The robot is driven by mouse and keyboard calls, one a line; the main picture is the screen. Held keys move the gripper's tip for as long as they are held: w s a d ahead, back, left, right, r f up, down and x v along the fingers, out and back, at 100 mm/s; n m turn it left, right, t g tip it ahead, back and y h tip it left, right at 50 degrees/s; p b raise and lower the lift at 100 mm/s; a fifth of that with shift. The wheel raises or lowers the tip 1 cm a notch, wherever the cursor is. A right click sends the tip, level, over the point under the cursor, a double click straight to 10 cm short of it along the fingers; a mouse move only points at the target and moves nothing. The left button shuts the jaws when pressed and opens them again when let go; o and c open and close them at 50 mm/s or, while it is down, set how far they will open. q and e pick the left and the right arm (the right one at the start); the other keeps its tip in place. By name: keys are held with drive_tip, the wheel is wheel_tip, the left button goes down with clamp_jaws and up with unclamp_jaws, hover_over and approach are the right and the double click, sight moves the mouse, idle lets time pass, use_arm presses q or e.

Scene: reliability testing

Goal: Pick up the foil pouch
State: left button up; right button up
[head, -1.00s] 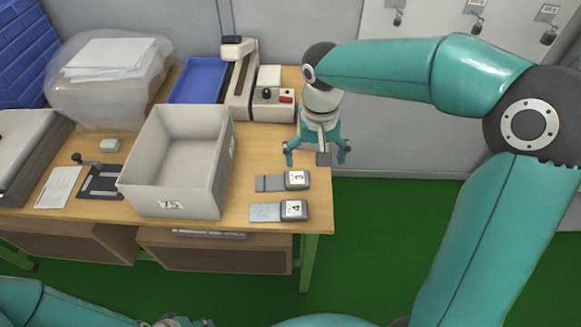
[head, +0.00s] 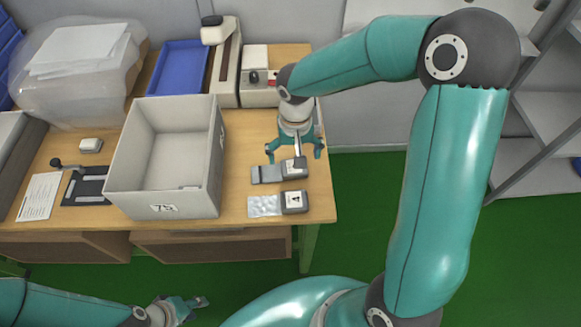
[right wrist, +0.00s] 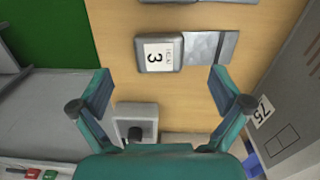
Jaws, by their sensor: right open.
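Two silvery flat pieces lie near the table's front right corner, and I cannot tell for sure which is the foil pouch. The shinier, crinkled piece (head: 264,205) touches the grey block marked 4 (head: 294,202). A flatter grey piece (head: 266,174) lies beside the block marked 3 (head: 295,168); it also shows in the right wrist view (right wrist: 203,46). My right gripper (head: 296,152) is open and empty, pointing down just behind the block marked 3, its fingers (right wrist: 160,88) spread wide. My left gripper (head: 188,306) is low in front of the table, its jaw state unclear.
A large grey bin marked 75 (head: 125,186) stands left of the pieces. A blue tray (head: 178,68) and a device with a red button (head: 258,95) are behind. The table's right edge is close to the blocks, with green floor (head: 370,215) beyond.

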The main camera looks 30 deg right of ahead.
sight(295, 172)
drive_tip(key=shift+s+f+p, duration=0.15)
drive_tip(key=shift+f+p, duration=0.05)
drive_tip(key=shift+f, duration=1.4)
drive_tip(key=shift+s+f+p, duration=0.1)
drive_tip(key=shift+f+p, duration=0.05)
drive_tip(key=shift+f, duration=1.45)
drive_tip(key=c, duration=1.2)
drive_tip(key=shift+o, duration=0.2)
drive_tip(key=shift+r, duration=0.1)
